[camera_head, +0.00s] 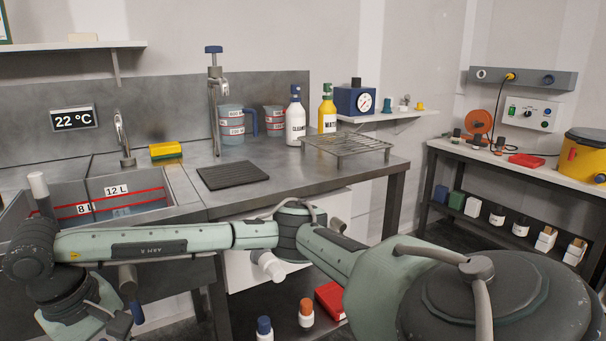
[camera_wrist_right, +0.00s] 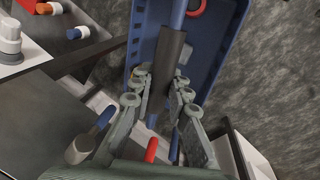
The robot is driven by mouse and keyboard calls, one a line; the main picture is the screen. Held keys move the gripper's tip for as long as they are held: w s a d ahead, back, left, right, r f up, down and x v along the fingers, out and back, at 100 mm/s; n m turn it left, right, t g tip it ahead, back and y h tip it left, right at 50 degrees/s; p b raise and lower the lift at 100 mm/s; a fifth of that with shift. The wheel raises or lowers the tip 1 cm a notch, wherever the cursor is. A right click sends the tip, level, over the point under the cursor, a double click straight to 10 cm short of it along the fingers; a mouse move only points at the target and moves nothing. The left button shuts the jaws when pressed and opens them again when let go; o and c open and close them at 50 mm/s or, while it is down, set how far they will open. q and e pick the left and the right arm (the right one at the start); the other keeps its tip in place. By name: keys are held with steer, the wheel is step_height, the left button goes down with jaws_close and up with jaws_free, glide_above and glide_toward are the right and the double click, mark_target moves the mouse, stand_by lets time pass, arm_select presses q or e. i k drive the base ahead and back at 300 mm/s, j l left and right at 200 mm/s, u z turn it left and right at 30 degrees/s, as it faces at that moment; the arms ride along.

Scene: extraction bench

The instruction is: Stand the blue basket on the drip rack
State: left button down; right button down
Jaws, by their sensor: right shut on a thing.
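The drip rack (camera_head: 347,145) is a grey wire stand on the right part of the steel bench, with nothing on it. In the right wrist view the blue basket (camera_wrist_right: 208,58) shows as a deep blue box with slotted walls. Its handle has a dark grey grip (camera_wrist_right: 168,65). My right gripper (camera_wrist_right: 160,92) is shut on that grip, with a finger on each side. A red ring (camera_wrist_right: 196,7) shows at the basket's top edge in that view. I cannot make out the basket in the head view. My left gripper is out of view.
The sink (camera_head: 175,190) is at the left of the bench, with a yellow sponge box (camera_head: 165,150) behind it. A black mat (camera_head: 232,175) lies left of the rack. A white bottle (camera_head: 295,118) and a yellow bottle (camera_head: 327,112) stand close behind the rack.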

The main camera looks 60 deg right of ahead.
mark_target(343, 140)
steer(key=k+l+z, duration=0.1)
steer(key=l, duration=0.35)
steer(key=k+l+z, duration=0.1)
steer(key=l, duration=0.35)
steer(key=k+l, duration=0.25)
steer(key=l, duration=0.2)
steer(key=k+l+z, duration=0.15)
steer(key=l, duration=0.35)
steer(key=k+l+z, duration=0.1)
steer(key=l, duration=0.35)
